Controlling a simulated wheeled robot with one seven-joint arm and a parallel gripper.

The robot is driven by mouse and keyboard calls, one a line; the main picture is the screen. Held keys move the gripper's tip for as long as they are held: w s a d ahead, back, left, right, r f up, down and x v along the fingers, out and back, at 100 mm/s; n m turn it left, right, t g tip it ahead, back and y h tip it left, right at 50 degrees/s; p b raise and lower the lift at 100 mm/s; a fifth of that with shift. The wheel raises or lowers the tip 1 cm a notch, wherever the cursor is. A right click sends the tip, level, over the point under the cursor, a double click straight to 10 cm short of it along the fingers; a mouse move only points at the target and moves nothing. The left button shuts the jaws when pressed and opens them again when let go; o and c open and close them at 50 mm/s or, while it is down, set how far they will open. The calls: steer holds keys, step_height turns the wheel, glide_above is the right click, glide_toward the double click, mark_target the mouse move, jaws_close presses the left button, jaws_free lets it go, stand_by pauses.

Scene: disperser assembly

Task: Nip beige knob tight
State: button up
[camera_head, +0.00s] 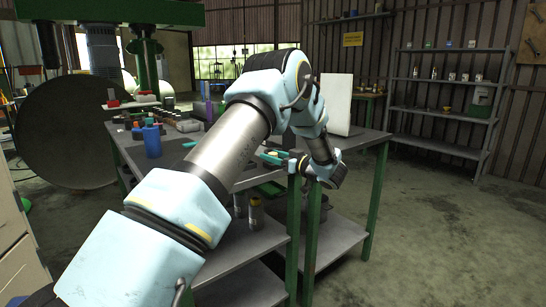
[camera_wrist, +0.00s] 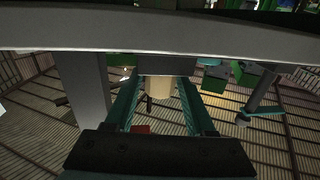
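The beige knob (camera_wrist: 160,88) shows in the middle of the wrist view as a short pale cylinder. It sits under a dark grey block (camera_wrist: 167,66). My gripper (camera_wrist: 160,97) has its two teal fingers on either side of the knob. The fingers look apart, with a narrow gap on each side of the knob, so contact does not show. In the head view my gripper (camera_head: 274,157) is at the table's edge, partly behind my arm. I cannot make out the knob clearly there.
A grey metal table (camera_head: 353,139) with green legs holds a blue bottle (camera_head: 152,138), a white panel (camera_head: 337,103) and small items. A long grey beam (camera_wrist: 60,30) crosses the wrist view close to my gripper. Shelves (camera_head: 443,113) stand at the back right; the right floor is clear.

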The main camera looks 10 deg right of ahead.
jaws_close()
steer(key=shift+m+t+h, duration=0.3)
steer(key=shift+h, duration=0.1)
steer(key=m+t+h, duration=0.1)
steer(key=h, duration=0.1)
steer(key=m+t+h+b, duration=0.1)
steer(key=m+h, duration=0.1)
steer(key=h, duration=0.1)
steer(key=shift+f, duration=0.1)
steer(key=m+h+b, duration=0.2)
steer(key=m+h, duration=0.1)
steer(key=h, duration=0.1)
steer(key=m+h+b, duration=0.2)
steer(key=h+b, duration=0.1)
steer(key=h, duration=0.1)
steer(key=shift+a+f+m, duration=0.2)
steer(key=shift+m, duration=0.2)
steer(key=m+h+b, duration=0.1)
steer(key=h, duration=0.1)
steer(key=m+g+h+b, duration=0.1)
steer(key=h, duration=0.1)
steer(key=shift+m+g+b, duration=0.3)
steer(key=shift+b, duration=0.1)
steer(key=shift+d+r+m+g+h+b, duration=0.15)
steer(key=shift+m+g+h+b, duration=0.15)
steer(key=shift+m+g+h, duration=0.75)
steer(key=shift+r+m+g+h+b, duration=0.2)
steer(key=shift+m+g+h, duration=0.45)
steer(key=shift+h, duration=0.7)
